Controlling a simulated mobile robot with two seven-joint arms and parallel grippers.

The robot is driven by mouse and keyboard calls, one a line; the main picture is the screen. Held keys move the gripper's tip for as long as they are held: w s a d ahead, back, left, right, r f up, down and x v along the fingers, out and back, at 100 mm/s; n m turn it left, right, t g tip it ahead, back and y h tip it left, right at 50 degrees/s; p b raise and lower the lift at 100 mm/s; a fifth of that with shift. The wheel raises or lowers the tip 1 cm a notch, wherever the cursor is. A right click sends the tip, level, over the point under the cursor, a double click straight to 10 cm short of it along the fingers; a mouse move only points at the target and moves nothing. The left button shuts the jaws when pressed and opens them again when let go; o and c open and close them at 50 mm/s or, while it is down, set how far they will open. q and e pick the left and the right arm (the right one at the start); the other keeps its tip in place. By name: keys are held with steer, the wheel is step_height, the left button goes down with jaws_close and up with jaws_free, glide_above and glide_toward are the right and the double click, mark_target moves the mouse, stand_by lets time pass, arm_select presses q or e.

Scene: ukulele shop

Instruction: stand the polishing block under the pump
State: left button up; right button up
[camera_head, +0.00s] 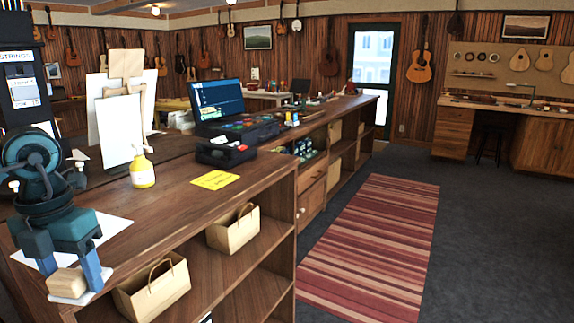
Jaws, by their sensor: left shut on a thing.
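My left gripper (71,274) is at the near left end of the wooden counter, pointing down. It is shut on the polishing block (66,283), a small pale wooden block with rounded edges. The block is low, by a white sheet or cloth (68,300) at the counter's front edge; I cannot tell whether it touches it. The pump (143,171) is a small yellow bottle with a white top, upright on the counter, behind and to the right of my gripper and apart from the block. My right gripper is not in view.
A white board (119,133) stands behind the pump. A yellow card (215,179), a black tray (225,153) and a laptop (217,99) are further right on the counter (170,208). The counter between block and pump is mostly bare.

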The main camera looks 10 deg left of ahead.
mark_target(85, 294)
arm_select(q)
steer(key=f+m, duration=0.1)
steer(key=m, duration=0.2)
steer(key=shift+d+f, duration=0.1)
steer(key=shift+f, duration=0.3)
steer(key=shift+f+m+p, duration=0.3)
steer(key=shift+f+m, duration=0.1)
steer(key=shift+m, duration=0.3)
steer(key=m, duration=0.1)
steer(key=f+m, duration=0.1)
steer(key=shift+d+f+m+p, duration=0.2)
steer(key=shift+d+m+p, duration=0.1)
steer(key=shift+d+m, duration=0.1)
steer(key=w+d+f+m+p, duration=0.2)
steer(key=d+m, duration=0.8)
steer(key=m, duration=0.5)
steer(key=w+d+f+m+p, duration=0.2)
steer(key=d+m, duration=0.8)
steer(key=m, duration=0.6)
steer(key=shift+w+d+f, duration=0.15)
steer(key=shift+w+d, duration=0.2)
steer(key=shift+w, duration=0.5)
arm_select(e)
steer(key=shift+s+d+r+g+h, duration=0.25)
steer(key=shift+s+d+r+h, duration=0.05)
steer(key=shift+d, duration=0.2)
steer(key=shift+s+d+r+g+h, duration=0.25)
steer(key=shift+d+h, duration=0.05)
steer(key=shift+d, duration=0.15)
